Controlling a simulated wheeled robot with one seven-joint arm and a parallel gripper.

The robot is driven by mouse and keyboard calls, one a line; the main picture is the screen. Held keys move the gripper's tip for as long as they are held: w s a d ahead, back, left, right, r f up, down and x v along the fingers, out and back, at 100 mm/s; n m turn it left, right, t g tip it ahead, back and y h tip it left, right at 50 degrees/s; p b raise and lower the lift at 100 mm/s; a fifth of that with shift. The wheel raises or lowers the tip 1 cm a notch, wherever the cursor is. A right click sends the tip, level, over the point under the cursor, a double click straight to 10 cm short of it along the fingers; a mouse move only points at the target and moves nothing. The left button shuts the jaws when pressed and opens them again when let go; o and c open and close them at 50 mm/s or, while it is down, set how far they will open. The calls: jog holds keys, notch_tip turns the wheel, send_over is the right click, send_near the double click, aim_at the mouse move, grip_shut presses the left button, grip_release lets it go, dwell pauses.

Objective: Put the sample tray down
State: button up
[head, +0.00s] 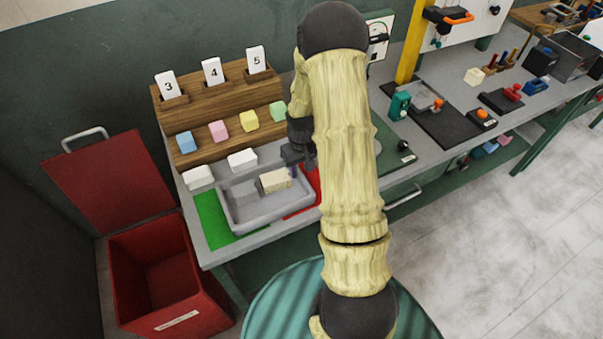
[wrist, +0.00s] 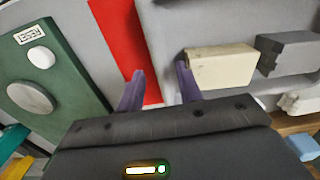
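The sample tray, a shallow grey tray (head: 232,222), sits on the bench between a green patch (head: 212,215) and a red patch (head: 302,208). A cream block (head: 275,181) lies in it; it also shows in the wrist view (wrist: 222,68). A darker grey block (wrist: 287,55) shows beside the cream one in the wrist view. My gripper (wrist: 160,84) is at the tray's red-patch side, its two purple fingers apart with a gap between them. In the head view, my arm partly hides the gripper (head: 298,158) and that end of the tray. Contact with the rim is unclear.
White blocks (head: 242,160) and a wooden rack (head: 222,118) with coloured blocks and numbered cards stand behind the tray. An open red bin (head: 165,285) is at left. A green panel with buttons (wrist: 50,75) lies beside the red patch. Other devices fill the right bench.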

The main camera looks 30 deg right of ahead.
notch_tip(320, 180, up, 9)
jog(key=b, duration=0.1)
jog(key=shift+r, duration=0.2)
dwell(0.5)
jog(key=s+a+r+t, duration=0.1)
jog(key=s+a+r, duration=0.2)
jog(key=s+a, duration=0.3)
jog(key=s+a+r+t, duration=0.1)
jog(key=s+a+r, duration=0.2)
jog(key=s+a, duration=0.3)
jog(key=shift+s+r+t, duration=0.3)
jog(key=shift+s, duration=0.85)
jog(key=shift+o, duration=0.4)
jog(key=shift+a, duration=0.1)
